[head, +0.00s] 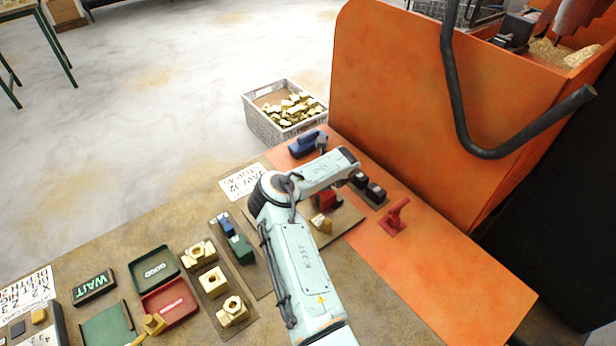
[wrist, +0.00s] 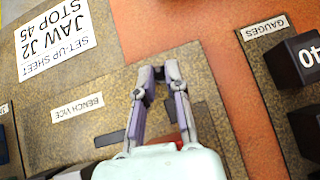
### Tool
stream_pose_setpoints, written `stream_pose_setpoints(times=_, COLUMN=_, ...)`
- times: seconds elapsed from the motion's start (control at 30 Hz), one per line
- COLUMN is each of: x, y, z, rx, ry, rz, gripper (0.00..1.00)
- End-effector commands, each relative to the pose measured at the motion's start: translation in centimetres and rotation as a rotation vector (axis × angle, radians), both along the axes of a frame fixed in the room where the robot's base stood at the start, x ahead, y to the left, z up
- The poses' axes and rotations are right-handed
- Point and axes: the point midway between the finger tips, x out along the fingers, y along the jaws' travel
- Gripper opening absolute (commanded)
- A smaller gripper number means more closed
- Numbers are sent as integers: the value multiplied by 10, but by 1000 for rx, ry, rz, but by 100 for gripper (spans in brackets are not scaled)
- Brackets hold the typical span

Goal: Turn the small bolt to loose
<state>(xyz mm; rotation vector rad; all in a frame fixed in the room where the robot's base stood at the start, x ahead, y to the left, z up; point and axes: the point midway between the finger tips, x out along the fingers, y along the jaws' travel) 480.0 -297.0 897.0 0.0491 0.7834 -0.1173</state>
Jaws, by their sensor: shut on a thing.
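My gripper (wrist: 157,78) shows in the wrist view, its two slim fingers converging over the brown board near the orange bench top. A small dark thing sits between the fingertips, and the jaws are shut on it. It is mostly covered, so I cannot tell for sure whether it is the small bolt. In the head view my arm hides the fingertips. A red vice-like block (head: 326,200) and a brass part (head: 321,223) show below the forearm.
Black gauge blocks (head: 375,193) stand right of the arm; one marked 40 (wrist: 300,58) shows in the wrist view. A red tool (head: 395,215) and a blue tool (head: 307,143) stand on the orange surface. Brass parts, trays and a bin (head: 287,124) lie around the bench.

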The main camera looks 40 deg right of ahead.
Motion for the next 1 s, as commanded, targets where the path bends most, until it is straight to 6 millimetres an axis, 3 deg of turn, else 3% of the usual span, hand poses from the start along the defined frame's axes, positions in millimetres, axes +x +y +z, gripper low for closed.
stream_pose_setpoints(times=0.67, x=0, y=0, z=-1, rx=-1, ry=1, rz=64, gripper=0)
stream_pose_setpoints(times=0.7, x=0, y=0, z=-1, rx=-1, ry=1, rz=64, gripper=21)
stream_pose_setpoints(times=0.77, x=0, y=0, z=-1, rx=-1, ry=1, rz=64, gripper=38)
stream_pose_setpoints(times=1.0, x=0, y=-1, z=0, rx=-1, ry=1, rz=63, gripper=38)
